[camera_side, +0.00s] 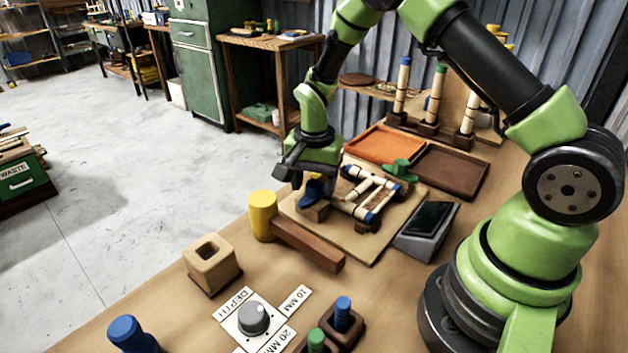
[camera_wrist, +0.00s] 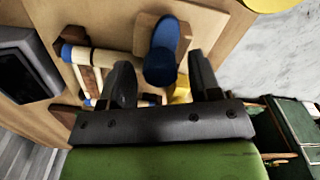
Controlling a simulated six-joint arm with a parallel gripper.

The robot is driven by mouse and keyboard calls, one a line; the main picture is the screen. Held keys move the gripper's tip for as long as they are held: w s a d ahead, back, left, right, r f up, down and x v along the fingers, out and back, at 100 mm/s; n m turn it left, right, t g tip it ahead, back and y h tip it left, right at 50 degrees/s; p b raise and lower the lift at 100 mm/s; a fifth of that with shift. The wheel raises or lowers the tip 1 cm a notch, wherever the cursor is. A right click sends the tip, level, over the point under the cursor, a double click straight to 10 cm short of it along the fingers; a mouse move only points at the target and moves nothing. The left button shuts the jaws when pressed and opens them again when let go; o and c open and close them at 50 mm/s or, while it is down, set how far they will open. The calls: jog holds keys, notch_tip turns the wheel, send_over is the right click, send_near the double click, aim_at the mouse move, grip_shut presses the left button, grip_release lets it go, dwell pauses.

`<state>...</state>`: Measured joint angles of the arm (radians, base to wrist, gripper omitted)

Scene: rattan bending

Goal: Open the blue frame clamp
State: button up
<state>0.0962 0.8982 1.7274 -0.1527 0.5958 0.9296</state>
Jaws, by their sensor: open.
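The blue frame clamp (camera_side: 314,189) sits on a brown block at the near left part of the wooden board, partly hidden by my gripper in the side view. In the wrist view the clamp's rounded blue handle (camera_wrist: 162,55) shows between my fingers. My gripper (camera_wrist: 161,66) is open, with one dark finger on each side of the handle in the picture. I cannot tell whether either finger touches it. The pale rattan frame (camera_side: 370,192) with blue ends lies on the board (camera_side: 374,250) beside the clamp.
A green clamp (camera_side: 400,167) stands at the board's far side. A dark-screened device (camera_side: 428,226) stands right of the board. Orange (camera_side: 384,145) and brown (camera_side: 450,172) trays are behind.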

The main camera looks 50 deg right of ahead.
jog(key=shift+c, duration=0.2)
jog(key=c, duration=0.9)
jog(key=shift+n, duration=0.4)
jog(key=n, duration=0.8)
jog(key=shift+r, duration=0.1)
jog(key=n, duration=0.4)
jog(key=shift+n, duration=2.6)
